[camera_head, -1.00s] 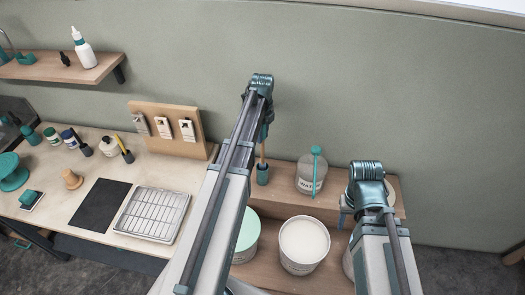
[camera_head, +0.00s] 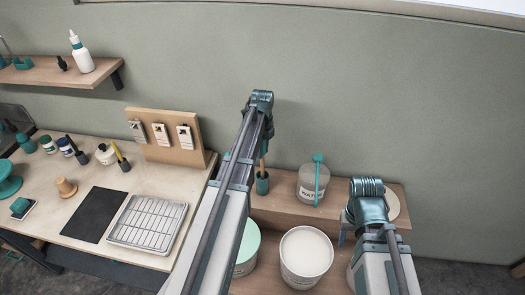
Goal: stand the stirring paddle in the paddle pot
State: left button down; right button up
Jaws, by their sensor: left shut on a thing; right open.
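The stirring paddle (camera_head: 263,164) shows as a short piece of wooden handle below my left gripper (camera_head: 267,135). My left gripper is shut on it; the fingers are largely hidden by my own arm. The teal paddle pot (camera_head: 262,185) stands on the wooden shelf, straight below the gripper. The handle's lower end runs down to the pot's mouth and appears to go inside; how deep it sits cannot be seen. My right gripper (camera_head: 345,232) is open and empty at the right end of the shelf, largely hidden behind its wrist.
A clear water jar (camera_head: 312,187) with a teal stick stands right of the pot. A white-topped bucket (camera_head: 306,252) and a green-topped bucket (camera_head: 247,250) stand on the lower shelf. The workbench (camera_head: 84,172) at left holds a wire rack (camera_head: 147,219).

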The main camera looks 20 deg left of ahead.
pick_arm(q)
jog(key=c, duration=0.6)
grip_release()
jog(key=shift+f, duration=0.1)
notch_tip(320, 180, up, 12)
jog(key=p, duration=1.2)
jog(key=shift+r, duration=0.2)
jog(key=s+d+n+y, duration=0.1)
jog(key=s+d+n, duration=1.5)
jog(key=s+d, duration=0.6)
jog(key=shift+s+d+n, duration=0.35)
jog(key=shift+d+n, duration=0.05)
jog(key=shift+d, duration=1.45)
jog(key=shift+s, duration=0.15)
